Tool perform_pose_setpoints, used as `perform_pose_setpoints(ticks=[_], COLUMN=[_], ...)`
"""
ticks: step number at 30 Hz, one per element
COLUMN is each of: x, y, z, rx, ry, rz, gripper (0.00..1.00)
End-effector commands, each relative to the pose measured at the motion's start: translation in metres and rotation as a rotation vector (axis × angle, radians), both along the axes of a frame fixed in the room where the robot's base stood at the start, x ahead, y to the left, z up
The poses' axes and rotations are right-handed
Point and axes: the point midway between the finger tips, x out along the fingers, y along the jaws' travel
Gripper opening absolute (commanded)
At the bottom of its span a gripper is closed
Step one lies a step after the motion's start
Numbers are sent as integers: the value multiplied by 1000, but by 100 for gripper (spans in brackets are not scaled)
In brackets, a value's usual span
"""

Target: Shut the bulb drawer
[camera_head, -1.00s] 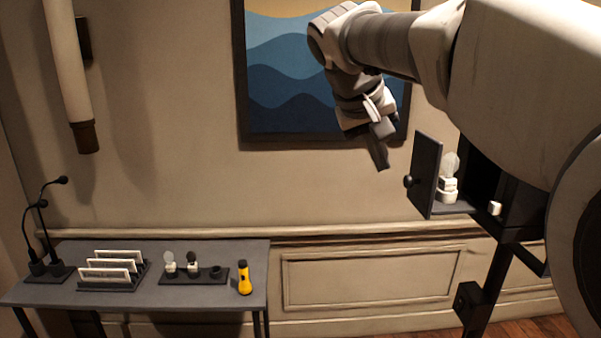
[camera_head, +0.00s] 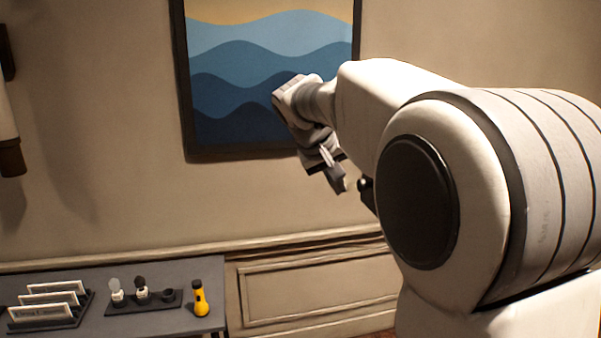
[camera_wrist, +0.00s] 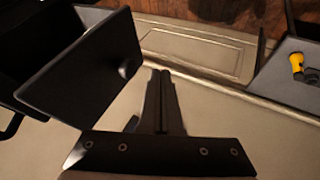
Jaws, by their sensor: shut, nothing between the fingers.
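The bulb drawer's dark front panel (camera_wrist: 85,75) fills the upper left of the wrist view, with its round knob (camera_wrist: 126,68) facing my gripper. In the head view only the knob (camera_head: 363,184) and a sliver of the panel show beside my arm; the rest is hidden. My gripper (camera_wrist: 161,73) is shut and empty, with its fingertips to the right of the knob and apart from it in the wrist view. In the head view my gripper (camera_head: 340,186) hangs pointing down, left of the knob. The drawer's inside and bulb are hidden now.
A grey side table (camera_head: 85,322) holds card holders (camera_head: 48,303), a bulb tray (camera_head: 160,306) and a yellow flashlight (camera_head: 199,298). A framed wave picture (camera_head: 235,110) hangs on the wall behind my arm. The dark drawer housing (camera_wrist: 25,45) shows at the wrist view's left edge.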

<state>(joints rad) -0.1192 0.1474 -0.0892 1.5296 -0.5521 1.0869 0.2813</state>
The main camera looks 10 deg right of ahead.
Motion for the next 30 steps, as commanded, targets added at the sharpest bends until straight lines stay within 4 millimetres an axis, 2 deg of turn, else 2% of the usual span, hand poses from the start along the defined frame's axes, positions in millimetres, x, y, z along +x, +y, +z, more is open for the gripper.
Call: perform_pose_setpoints(ticks=[1,6,20,23,30], x=[-1,0,0,0,-1], y=[-8,-23,-29,-44,-113], z=[3,3,3,4,6], rx=[0,-1,0,1,0], ry=[-1,-1,-1,-1,0], rz=[-3,-1,0,-4,-7], gripper=[0,0,0,0,0])
